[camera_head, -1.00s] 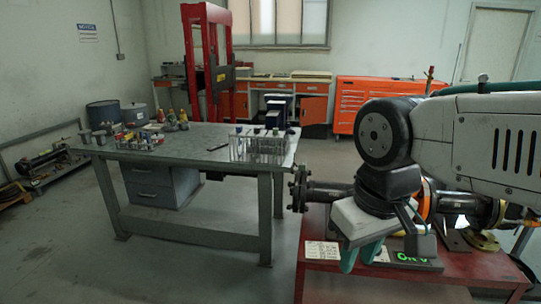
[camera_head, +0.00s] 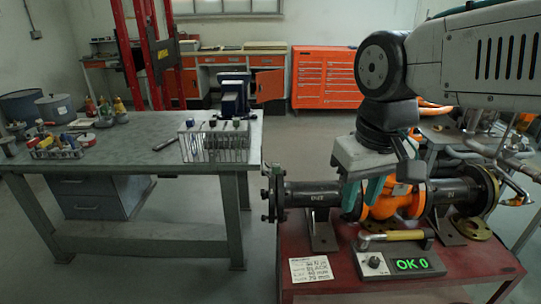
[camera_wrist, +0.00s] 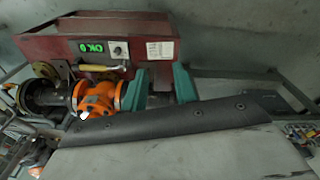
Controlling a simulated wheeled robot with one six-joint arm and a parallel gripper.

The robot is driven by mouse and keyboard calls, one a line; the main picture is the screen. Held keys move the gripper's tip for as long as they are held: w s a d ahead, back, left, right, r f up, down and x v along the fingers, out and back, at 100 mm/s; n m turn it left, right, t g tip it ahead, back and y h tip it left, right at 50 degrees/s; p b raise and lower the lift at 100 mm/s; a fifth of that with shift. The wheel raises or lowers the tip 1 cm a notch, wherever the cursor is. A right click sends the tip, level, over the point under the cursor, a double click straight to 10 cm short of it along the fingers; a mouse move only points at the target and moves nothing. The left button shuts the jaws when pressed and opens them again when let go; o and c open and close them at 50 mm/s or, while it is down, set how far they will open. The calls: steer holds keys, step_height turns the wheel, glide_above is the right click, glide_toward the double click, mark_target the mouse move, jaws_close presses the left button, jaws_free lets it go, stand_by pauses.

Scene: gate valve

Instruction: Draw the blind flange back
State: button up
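A dark pipe run (camera_head: 318,193) with an orange valve body (camera_head: 395,203) in its middle stands on supports on a red bench (camera_head: 440,268). A dark flange (camera_head: 271,192) with bolts closes its left end; it looks like the blind flange, seen edge-on, and I cannot tell whether a gap is behind it. My gripper (camera_head: 362,194) points down at the pipe just left of the orange body, to the right of that flange. Its teal fingers are apart, with the dark pipe showing between them in the wrist view (camera_wrist: 160,87). I see nothing held.
A yellow-handled tool (camera_head: 396,236) and a display box (camera_head: 402,264) reading "OK 0" lie in front of the pipe. A brass-coloured ring (camera_head: 470,229) lies at right. A grey workbench (camera_head: 150,160) with a tube rack stands left, with a floor gap between.

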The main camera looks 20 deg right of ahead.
steer(key=w+r, duration=0.3)
steer(key=w, duration=1)
steer(key=m+g+h, duration=0.2)
steer(key=m, duration=0.1)
glide_above(263, 166)
steer(key=a, duration=0.2)
steer(key=w+a+f+x, duration=0.1)
steer(key=a+x, duration=0.2)
steer(key=x, duration=1.7)
steer(key=shift+w+d+f, duration=0.2)
steer(key=shift+w+d, duration=0.1)
steer(key=shift+w, duration=0.05)
